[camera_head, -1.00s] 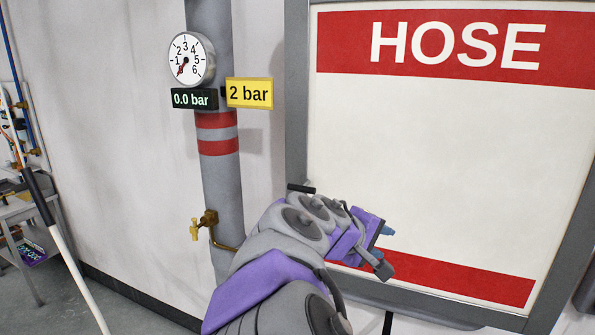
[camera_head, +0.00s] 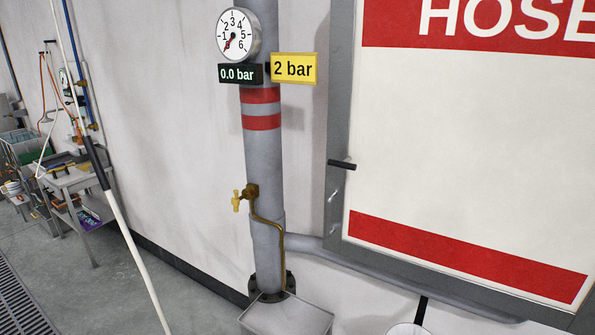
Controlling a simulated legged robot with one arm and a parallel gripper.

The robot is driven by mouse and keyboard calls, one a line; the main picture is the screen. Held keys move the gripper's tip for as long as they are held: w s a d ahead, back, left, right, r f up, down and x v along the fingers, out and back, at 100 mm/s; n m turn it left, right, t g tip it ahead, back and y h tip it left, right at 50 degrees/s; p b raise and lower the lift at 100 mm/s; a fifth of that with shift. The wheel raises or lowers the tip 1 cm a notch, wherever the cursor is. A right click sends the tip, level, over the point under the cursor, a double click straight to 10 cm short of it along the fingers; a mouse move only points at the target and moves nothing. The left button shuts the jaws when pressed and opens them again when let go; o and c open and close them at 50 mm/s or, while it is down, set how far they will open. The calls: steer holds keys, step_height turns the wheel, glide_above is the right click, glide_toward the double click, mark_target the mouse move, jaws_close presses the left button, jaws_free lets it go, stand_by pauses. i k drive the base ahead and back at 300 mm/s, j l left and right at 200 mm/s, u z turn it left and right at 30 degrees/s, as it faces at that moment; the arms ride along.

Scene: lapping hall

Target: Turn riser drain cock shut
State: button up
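The handle looks upright; whether the cock is open or shut is unclear. A thin brass drain tube (camera_head: 283,255) curves from the cock down the riser's front. A dial gauge (camera_head: 238,36) near the top has its needle at the low end, and a display (camera_head: 240,74) reads 0.0 bar. My gripper is out of view.
A yellow 2 bar sign (camera_head: 294,68) juts from the riser. A HOSE cabinet (camera_head: 465,150) with a dark handle (camera_head: 342,164) stands right. A grey tray (camera_head: 288,318) sits below the riser. A white pole (camera_head: 130,240) crosses the left foreground; a cluttered cart (camera_head: 75,178) stands farther left.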

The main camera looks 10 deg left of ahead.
mark_target(236, 200)
steer(key=i+j+u, duration=0.25)
steer(key=j+u, duration=0.15)
steer(key=i+j+u, duration=0.35)
steer(key=k, duration=0.1)
